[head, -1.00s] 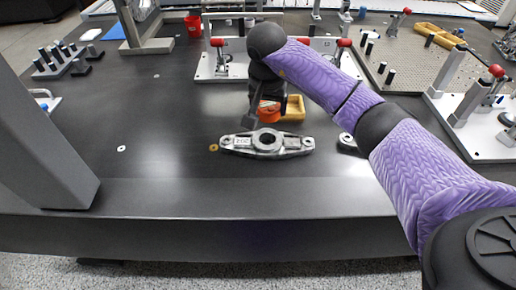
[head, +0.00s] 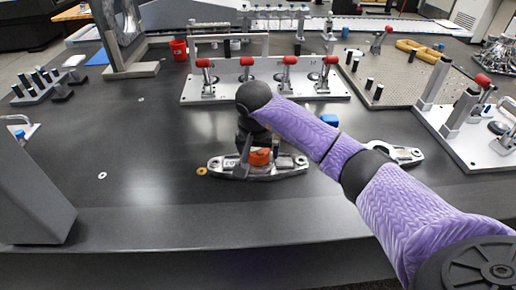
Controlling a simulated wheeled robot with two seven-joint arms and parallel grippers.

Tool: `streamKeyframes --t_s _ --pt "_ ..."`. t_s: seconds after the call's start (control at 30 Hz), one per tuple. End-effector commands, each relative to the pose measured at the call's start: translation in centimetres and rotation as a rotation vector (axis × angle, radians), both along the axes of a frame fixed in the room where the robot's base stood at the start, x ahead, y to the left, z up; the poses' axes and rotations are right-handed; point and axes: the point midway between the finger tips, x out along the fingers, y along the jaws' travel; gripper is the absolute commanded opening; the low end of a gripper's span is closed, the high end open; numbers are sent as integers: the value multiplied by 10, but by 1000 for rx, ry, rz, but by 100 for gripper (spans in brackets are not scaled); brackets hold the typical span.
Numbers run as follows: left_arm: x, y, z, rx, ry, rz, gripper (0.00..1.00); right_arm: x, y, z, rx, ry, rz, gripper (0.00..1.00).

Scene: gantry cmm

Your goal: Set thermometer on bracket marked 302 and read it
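A grey metal bracket (head: 290,170) lies on the dark table in the head view. A label on its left arm looks like 302, though it is small and blurred. The orange thermometer (head: 260,157) is at the bracket's middle and covers the central boss. My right gripper (head: 256,155) points down over the bracket with its dark fingers beside the thermometer, and appears shut on it. I cannot tell whether the thermometer rests fully on the bracket. Its display cannot be read. My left gripper is not in view.
Another bracket (head: 405,154) lies to the right, partly behind my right arm. A white fixture with red-handled clamps (head: 265,88) stands behind. A blue object (head: 329,120) and a brass washer (head: 202,171) lie nearby. The table's left middle is mostly clear.

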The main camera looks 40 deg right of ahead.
Motion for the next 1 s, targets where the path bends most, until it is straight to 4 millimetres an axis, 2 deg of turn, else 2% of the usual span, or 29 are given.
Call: streamKeyframes --t_s 0.07,0.13,0.3,0.5,0.63,1.0 --pt "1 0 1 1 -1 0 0 0 0 3 1 -1 0 100" --pt "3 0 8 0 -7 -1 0 -1 1 15 -1 -5 1 100" --pt "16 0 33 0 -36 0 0 -10 10 66 -2 -10 3 100" --pt "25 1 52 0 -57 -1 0 -19 19 109 0 -6 1 100" --pt "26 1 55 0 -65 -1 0 -22 22 119 1 -2 0 100" --pt "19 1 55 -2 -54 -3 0 -23 23 119 1 1 0 100"
